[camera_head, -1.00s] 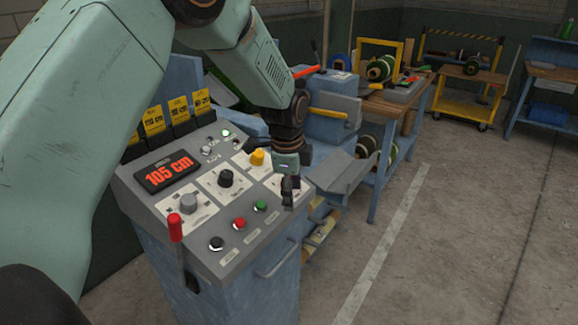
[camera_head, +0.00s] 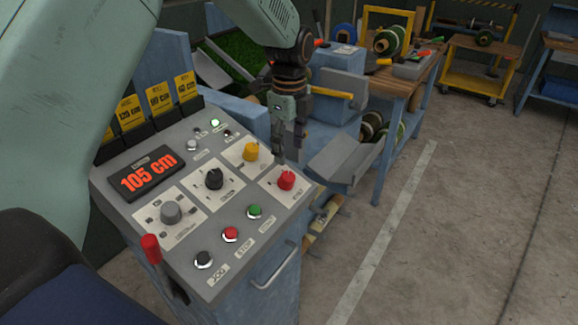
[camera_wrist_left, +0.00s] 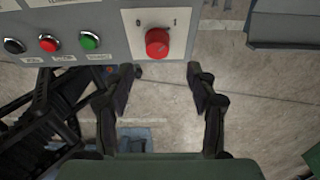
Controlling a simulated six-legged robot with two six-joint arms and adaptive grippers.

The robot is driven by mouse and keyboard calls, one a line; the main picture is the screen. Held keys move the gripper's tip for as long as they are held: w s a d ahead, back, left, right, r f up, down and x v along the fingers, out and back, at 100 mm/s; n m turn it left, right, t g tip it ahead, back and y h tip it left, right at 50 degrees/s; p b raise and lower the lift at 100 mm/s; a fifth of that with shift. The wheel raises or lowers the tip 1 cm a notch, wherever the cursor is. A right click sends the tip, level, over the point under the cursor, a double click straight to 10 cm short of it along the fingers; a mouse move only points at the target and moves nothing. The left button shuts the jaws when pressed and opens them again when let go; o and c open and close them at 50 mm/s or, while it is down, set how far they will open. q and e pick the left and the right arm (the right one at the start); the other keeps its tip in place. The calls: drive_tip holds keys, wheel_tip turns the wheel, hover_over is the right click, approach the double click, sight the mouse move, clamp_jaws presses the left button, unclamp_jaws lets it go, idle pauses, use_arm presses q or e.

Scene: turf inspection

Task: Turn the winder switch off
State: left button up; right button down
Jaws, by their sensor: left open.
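The control panel (camera_head: 226,209) has a red rotary knob (camera_head: 286,180) on a white plate at its right corner. In the left wrist view the red knob (camera_wrist_left: 157,42) sits between the marks 0 and 1; its exact setting is too small to tell. I cannot read a winder label on it. My left gripper (camera_head: 290,150) is just behind and above this knob in the head view. In the left wrist view its fingers (camera_wrist_left: 161,82) are open and empty, with the knob ahead of the gap, apart from them. My right gripper is not in view.
The panel also carries a yellow knob (camera_head: 251,151), black knob (camera_head: 214,179), grey knob (camera_head: 171,213), several push buttons, a 105 cm display (camera_head: 150,175) and a red-tipped lever (camera_head: 151,249). A metal chute (camera_head: 345,163) stands behind right. The floor at right is clear.

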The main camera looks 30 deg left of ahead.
sight(287, 175)
use_arm(q)
drive_tip(key=shift+s+a+f, duration=0.15)
drive_tip(key=shift+a+f, duration=0.05)
drive_tip(key=f, duration=0.6)
drive_tip(key=shift+d+f, duration=0.25)
drive_tip(key=shift+f, duration=0.1)
drive_tip(key=shift+s+a+f, duration=0.2)
drive_tip(key=shift+a+f, duration=0.15)
drive_tip(key=shift+w+d, duration=0.2)
drive_tip(key=shift+d, duration=0.05)
drive_tip(key=c, duration=0.4)
drive_tip(key=shift+s+a, duration=0.15)
drive_tip(key=c, duration=0.8)
drive_tip(key=shift+o, duration=0.2)
